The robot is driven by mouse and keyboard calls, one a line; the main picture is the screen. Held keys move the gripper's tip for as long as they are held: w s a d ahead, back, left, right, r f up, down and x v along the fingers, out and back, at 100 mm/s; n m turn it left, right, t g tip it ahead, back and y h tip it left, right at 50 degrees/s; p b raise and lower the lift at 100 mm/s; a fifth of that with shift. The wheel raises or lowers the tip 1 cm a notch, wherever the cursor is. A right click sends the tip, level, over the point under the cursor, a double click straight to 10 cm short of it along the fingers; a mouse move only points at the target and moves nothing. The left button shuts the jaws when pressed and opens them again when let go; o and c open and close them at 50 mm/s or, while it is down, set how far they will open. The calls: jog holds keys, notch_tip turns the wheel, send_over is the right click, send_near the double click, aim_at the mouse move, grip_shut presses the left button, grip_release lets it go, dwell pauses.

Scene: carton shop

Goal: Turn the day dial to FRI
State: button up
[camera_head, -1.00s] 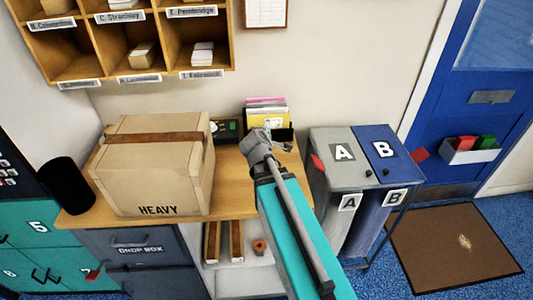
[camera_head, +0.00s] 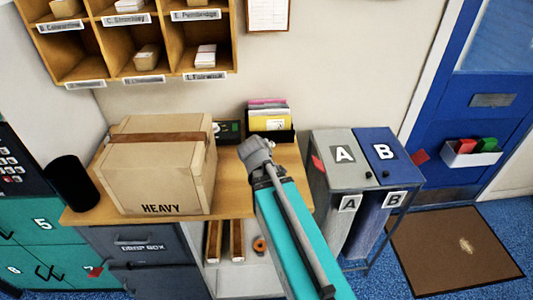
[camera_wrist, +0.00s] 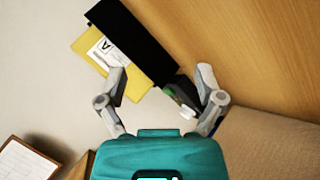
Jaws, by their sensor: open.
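A small dark device with green and reddish marks (camera_head: 229,131) stands on the wooden counter against the wall, partly hidden behind the large carton. It is likely the day dial's unit, but no day letters can be read. In the wrist view a dark unit with a green patch and a pale part (camera_wrist: 180,100) shows between the fingers, nearer the right one. My gripper (camera_wrist: 162,77) is open with nothing between its pads. In the head view my wrist is above the counter, right of the device; the fingertips are hidden there.
A large carton marked HEAVY (camera_head: 158,170) stands close left of my gripper. A black file holder (camera_head: 272,134) with yellow and pink folders stands by the wall. Bins A (camera_head: 335,147) and B (camera_head: 385,150) are at right. Pigeonholes (camera_head: 105,73) hang above.

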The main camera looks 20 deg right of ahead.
jog(key=s+a+f+m+g, duration=0.1)
jog(key=s+a+f+g+y, duration=0.1)
jog(key=s+a, duration=0.1)
jog(key=s+a+f+m+g+y, duration=0.1)
jog(key=s+a+f, duration=0.1)
jog(key=shift+m, duration=0.3)
jog(key=s+a+g+y, duration=0.1)
jog(key=s+a, duration=0.1)
jog(key=s+a+f+m+g+y, duration=0.1)
jog(key=s+a, duration=0.1)
jog(key=a, duration=0.1)
jog(key=s+a+m+g+y, duration=0.1)
jog(key=s+a+g, duration=0.1)
jog(key=s, duration=0.1)
jog(key=shift+a+f+y, duration=0.15)
jog(key=shift+f+y, duration=0.25)
jog(key=c, duration=0.4)
